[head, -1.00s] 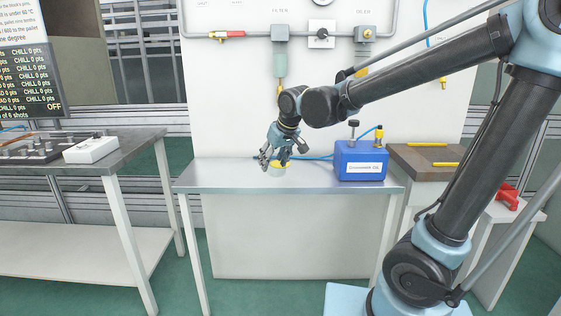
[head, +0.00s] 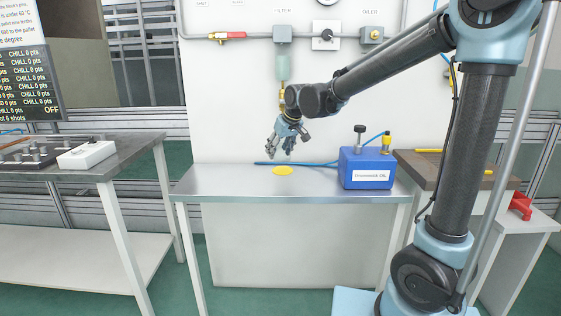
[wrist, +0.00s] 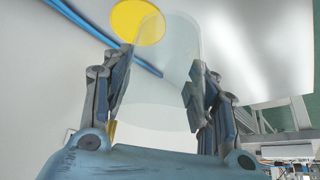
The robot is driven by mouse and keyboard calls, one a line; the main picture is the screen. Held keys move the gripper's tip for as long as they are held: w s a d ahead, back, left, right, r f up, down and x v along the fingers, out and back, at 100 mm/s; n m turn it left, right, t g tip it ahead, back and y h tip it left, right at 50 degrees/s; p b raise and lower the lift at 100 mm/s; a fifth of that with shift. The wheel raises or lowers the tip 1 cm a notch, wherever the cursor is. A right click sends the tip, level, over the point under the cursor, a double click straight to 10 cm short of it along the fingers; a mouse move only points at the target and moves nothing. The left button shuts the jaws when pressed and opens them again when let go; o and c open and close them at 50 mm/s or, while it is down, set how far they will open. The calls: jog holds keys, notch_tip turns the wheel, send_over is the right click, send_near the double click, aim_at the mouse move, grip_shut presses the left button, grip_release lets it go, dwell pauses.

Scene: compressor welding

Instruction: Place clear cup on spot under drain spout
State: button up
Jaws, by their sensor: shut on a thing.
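The clear cup (wrist: 158,62) is between the fingers of my gripper (wrist: 160,85) in the wrist view, and the fingers are shut on its sides. In the head view my gripper (head: 287,151) hangs above the steel table, and the cup is too faint to make out there. The yellow spot (head: 282,170) lies flat on the table, below my gripper. In the wrist view the spot (wrist: 138,22) shows beyond the cup and partly through its clear wall. The filter's drain spout (head: 283,95) comes down the wall panel just above my gripper; its lower end is hidden.
A blue oil container (head: 366,168) stands on the right of the steel table (head: 225,184). A blue hose (head: 300,163) lies along the table's back, behind the spot. The table's left part is clear. Another bench (head: 130,160) stands at the left.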

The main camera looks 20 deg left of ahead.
jog(key=w, duration=0.2)
jog(key=w+a+f, duration=0.1)
jog(key=w, duration=0.1)
jog(key=w+f, duration=0.1)
jog(key=w, duration=0.1)
jog(key=shift+w+a+f, duration=0.2)
jog(key=shift+w+a, duration=0.1)
jog(key=shift+w+f, duration=0.2)
jog(key=shift+f, duration=2.1)
jog(key=o, duration=1.1)
jog(key=shift+f, duration=0.1)
jog(key=v, duration=1.2)
